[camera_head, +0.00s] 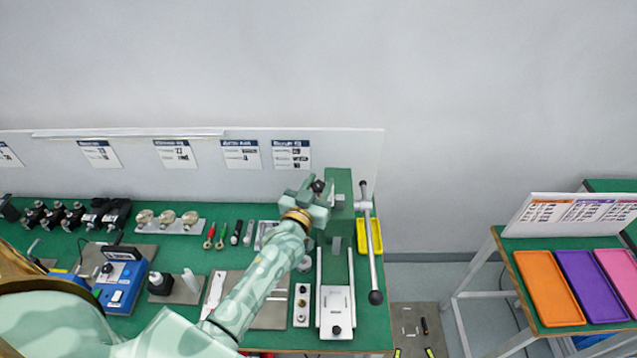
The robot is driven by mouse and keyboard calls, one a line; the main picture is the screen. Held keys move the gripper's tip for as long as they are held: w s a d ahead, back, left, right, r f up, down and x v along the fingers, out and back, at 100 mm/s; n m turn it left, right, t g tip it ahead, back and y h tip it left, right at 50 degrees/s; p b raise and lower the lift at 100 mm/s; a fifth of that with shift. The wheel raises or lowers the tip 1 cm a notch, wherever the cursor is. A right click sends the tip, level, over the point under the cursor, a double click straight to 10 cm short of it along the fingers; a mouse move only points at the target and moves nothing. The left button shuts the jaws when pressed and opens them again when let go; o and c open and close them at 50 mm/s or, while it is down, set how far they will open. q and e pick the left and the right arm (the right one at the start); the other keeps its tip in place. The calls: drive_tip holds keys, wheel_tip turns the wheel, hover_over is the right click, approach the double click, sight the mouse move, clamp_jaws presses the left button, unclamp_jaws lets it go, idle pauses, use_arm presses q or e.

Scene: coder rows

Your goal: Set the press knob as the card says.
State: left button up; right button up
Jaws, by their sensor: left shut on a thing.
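The green press (341,190) stands at the right end of the green bench, with a long grey lever (371,240) ending in a black ball on its right side. My left arm reaches up across the bench to the press. My left gripper (314,191) is at the upper left side of the press, shut on a small dark knob (318,186). The jaws partly hide the knob, and its setting cannot be read. A card (291,155) hangs on the back board behind the press; its print is too small to read. My right gripper is not in view.
A yellow tray (376,235) sits right of the press, and a white sliding plate (336,311) lies in front. Hand tools, round parts and a blue box (122,283) fill the bench to the left. A side table with coloured trays (548,288) stands at right.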

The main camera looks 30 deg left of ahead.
use_arm(q)
drive_tip(key=o, duration=0.9)
drive_tip(key=shift+o, duration=0.2)
drive_tip(key=shift+s, duration=0.15)
drive_tip(key=shift+s, duration=0.35)
drive_tip(key=s+d+b, duration=0.1)
drive_tip(key=s, duration=1.4)
drive_tip(key=shift+s, duration=0.2)
drive_tip(key=shift+d, duration=0.1)
